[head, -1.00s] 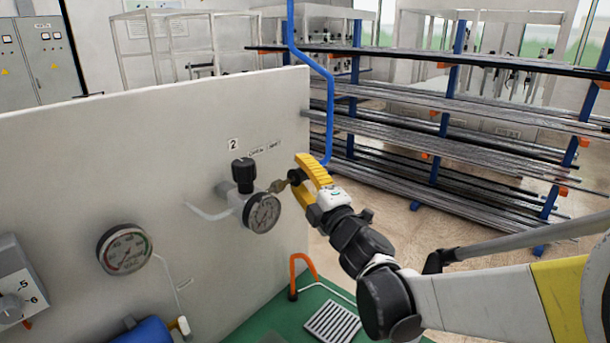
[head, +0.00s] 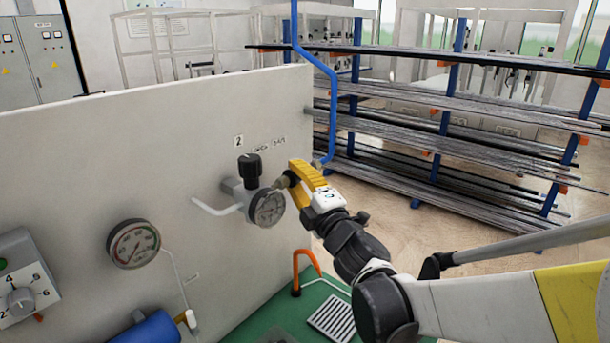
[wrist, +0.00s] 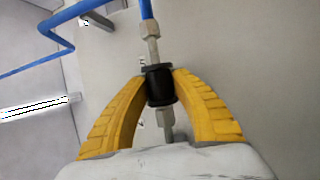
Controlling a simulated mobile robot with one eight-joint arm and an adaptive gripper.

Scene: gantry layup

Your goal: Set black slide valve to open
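The black slide valve (wrist: 159,88) is a short dark sleeve on a metal fitting line, between a hex fitting above it and another below it in the wrist view. My gripper (wrist: 160,76) has its two yellow fingers on either side of the sleeve, with the tips touching it. In the head view my gripper (head: 296,175) is at the right end of the panel, just right of the round gauge (head: 267,208), and its fingers mostly hide the sleeve. Whether the sleeve stands at open or closed is not clear.
A black regulator knob (head: 250,168) stands just above the gauge. A blue pipe (head: 333,100) runs down close behind my gripper. A second gauge (head: 133,243) and a rotary selector (head: 20,300) are at the left. A rack of rods (head: 450,110) stands behind at the right.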

